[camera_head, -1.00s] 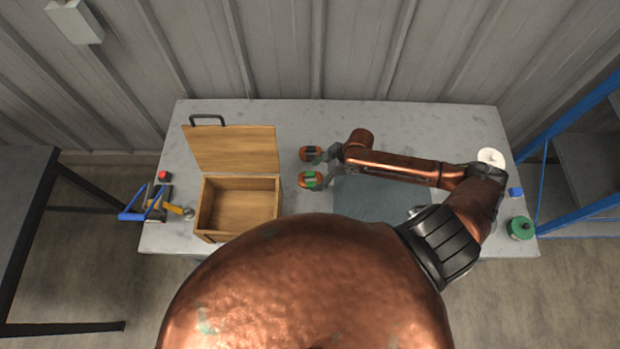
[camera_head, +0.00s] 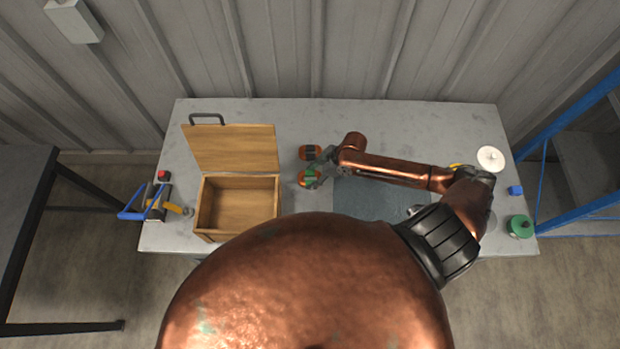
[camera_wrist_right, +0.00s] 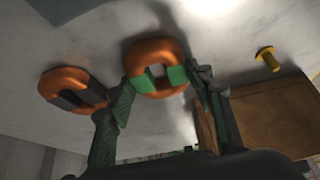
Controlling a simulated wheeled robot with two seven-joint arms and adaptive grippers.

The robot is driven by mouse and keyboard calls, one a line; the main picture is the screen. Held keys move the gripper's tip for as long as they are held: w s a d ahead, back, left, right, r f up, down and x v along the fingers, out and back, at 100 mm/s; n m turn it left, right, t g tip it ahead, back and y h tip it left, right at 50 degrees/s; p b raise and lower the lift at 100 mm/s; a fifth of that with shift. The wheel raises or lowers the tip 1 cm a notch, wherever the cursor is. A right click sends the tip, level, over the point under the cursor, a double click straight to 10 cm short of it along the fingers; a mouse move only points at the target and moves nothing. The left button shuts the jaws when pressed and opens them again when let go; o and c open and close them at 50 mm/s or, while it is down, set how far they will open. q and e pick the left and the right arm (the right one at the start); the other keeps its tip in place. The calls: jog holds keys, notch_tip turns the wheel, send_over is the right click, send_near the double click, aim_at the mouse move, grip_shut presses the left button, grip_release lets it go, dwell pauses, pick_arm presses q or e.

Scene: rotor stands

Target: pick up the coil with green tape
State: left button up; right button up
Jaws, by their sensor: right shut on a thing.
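The coil with green tape (camera_head: 309,178) is an orange ring with green bands, on the table just right of the open wooden box. In the right wrist view the coil (camera_wrist_right: 157,68) sits between the fingertips of my right gripper (camera_wrist_right: 160,80), which is shut on it. I cannot tell whether the coil touches the table. A second orange coil, with dark tape (camera_head: 311,152), lies just behind it and shows at the left in the right wrist view (camera_wrist_right: 72,90). My left gripper does not show.
The open wooden box (camera_head: 237,238) has its lid raised at the back. A hammer (camera_head: 178,208), a blue-handled tool (camera_head: 131,215) and a red button (camera_head: 163,175) are at the left. A dark mat (camera_head: 380,205), white disc (camera_head: 490,158), blue block (camera_head: 515,190) and green spool (camera_head: 520,227) are rightward.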

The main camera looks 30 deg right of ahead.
jog(key=c, duration=0.6)
jog(key=shift+r, duration=0.1)
